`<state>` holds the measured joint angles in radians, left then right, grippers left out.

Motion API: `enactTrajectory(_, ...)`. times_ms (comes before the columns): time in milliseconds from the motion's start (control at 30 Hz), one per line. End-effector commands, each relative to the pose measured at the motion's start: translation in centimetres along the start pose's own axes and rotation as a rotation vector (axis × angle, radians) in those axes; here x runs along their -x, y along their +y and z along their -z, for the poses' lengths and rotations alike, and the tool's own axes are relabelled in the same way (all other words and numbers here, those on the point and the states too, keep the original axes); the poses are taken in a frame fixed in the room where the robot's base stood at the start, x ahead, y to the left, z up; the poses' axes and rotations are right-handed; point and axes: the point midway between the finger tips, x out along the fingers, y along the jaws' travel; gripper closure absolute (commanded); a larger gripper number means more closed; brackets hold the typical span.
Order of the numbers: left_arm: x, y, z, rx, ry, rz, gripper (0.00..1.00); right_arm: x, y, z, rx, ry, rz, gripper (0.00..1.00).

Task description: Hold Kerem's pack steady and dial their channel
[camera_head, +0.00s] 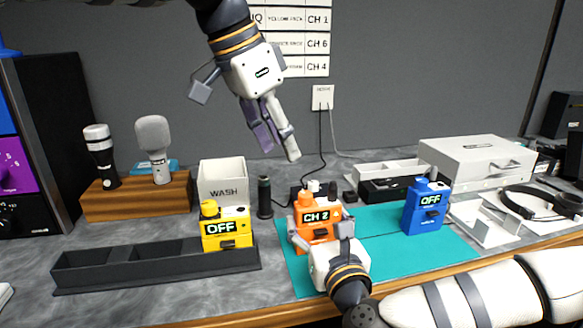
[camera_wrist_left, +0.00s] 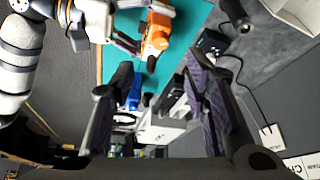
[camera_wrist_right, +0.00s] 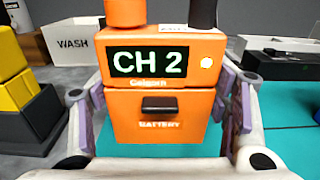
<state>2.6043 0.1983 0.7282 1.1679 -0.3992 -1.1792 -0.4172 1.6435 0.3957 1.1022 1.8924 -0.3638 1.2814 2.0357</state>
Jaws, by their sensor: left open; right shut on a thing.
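An orange pack (camera_head: 318,216) stands upright on the teal mat (camera_head: 385,246); its display reads CH 2. In the right wrist view the pack (camera_wrist_right: 160,110) shows a battery door, a lit button, an orange knob (camera_wrist_right: 125,12) and a dark stub on top. My right gripper (camera_head: 320,232) is shut on its two sides. My left gripper (camera_head: 276,140) is open and empty, above and left of the pack, not touching it. A wall chart (camera_head: 300,42) lists channels, including CH 1, CH 6 and CH 4; its top is cut off and most names are too small to read.
A yellow pack (camera_head: 226,229) reading OFF stands at a black tray (camera_head: 100,265); a blue pack (camera_head: 427,205) reading OFF stands on the mat. A white WASH bin (camera_head: 222,178), dark cylinder (camera_head: 265,198), microphones and a headset (camera_head: 545,200) are around.

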Motion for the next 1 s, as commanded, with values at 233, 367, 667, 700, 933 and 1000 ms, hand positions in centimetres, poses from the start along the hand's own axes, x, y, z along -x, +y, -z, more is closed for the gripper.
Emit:
enactTrajectory(233, 1.35, 0.03, -0.04, 0.001, -0.001, -0.002, 0.58, 0.0, 0.03, 0.03, -0.001, 0.0, -0.001, 0.65)
enactTrajectory(367, 1.33, 0.03, -0.04, 0.001, -0.001, -0.002, 0.58, 0.0, 0.03, 0.03, -0.001, 0.0, -0.001, 0.65)
enactTrajectory(667, 1.3, 0.02, -0.03, 0.0, -0.001, -0.002, 0.58, 0.0, 0.02, 0.03, -0.001, 0.0, 0.0, 0.07)
enactTrajectory(700, 1.3, 0.03, -0.03, 0.0, -0.001, -0.001, 0.58, 0.0, 0.02, 0.02, 0.0, 0.0, 0.0, 0.07)
enactTrajectory(933, 1.3, 0.03, -0.03, 0.0, -0.001, -0.001, 0.58, 0.18, 0.02, 0.03, 0.0, 0.0, -0.001, 0.07)
enactTrajectory(1000, 1.3, 0.03, -0.03, 0.0, -0.001, -0.001, 0.58, 0.96, -0.01, 0.05, -0.001, 0.001, 0.0, 0.07)
